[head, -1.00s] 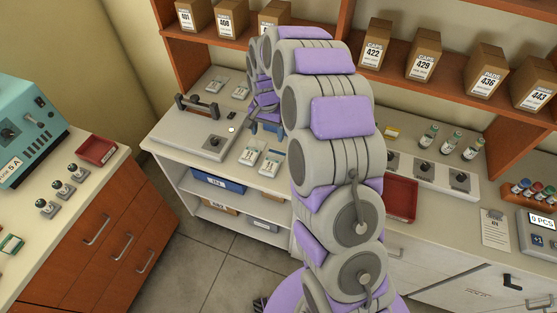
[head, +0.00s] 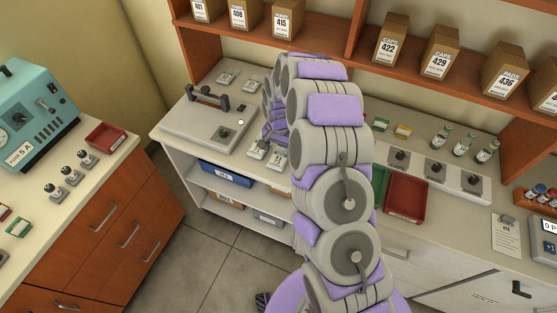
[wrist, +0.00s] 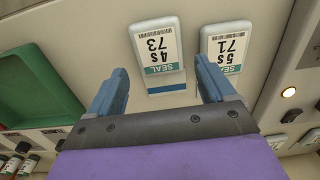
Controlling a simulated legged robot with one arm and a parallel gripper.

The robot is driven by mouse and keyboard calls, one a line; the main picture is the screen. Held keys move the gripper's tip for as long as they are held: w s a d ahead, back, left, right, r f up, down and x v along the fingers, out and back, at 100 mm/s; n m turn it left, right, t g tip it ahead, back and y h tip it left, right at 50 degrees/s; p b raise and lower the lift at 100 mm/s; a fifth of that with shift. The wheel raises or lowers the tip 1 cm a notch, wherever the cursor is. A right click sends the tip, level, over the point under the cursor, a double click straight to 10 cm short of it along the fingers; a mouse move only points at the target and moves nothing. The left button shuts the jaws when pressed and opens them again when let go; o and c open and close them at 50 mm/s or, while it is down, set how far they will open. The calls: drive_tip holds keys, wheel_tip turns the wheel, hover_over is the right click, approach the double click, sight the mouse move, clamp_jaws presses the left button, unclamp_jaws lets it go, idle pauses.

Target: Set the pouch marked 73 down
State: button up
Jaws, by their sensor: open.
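The pouch marked 73 (wrist: 157,45) is white with a teal SEAL band and lies on the pale bench top. In the head view it appears as the right one of two pouches (head: 278,160), partly behind my arm. My gripper (wrist: 160,84) is open, its blue-grey fingers apart on either side of the pouch's near end, with nothing held between them. The pouch marked 71 (wrist: 227,46) lies beside it, to the right in the wrist view. My gripper is mostly hidden behind my arm in the head view.
A grey device with a black handle (head: 207,97) stands left of the pouches. A green tray (wrist: 42,85) and a red tray (head: 405,197) lie to their right in the head view. Two more pouches (head: 250,84) lie at the back. A shelf with boxes (head: 288,20) is above.

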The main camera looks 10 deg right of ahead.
sight(279, 158)
wheel_tip(279, 158, down, 5)
drive_tip(key=shift+r+b, duration=0.1)
drive_tip(key=shift+b, duration=0.25)
drive_tip(key=shift+d, duration=0.1)
drive_tip(key=c, duration=0.9)
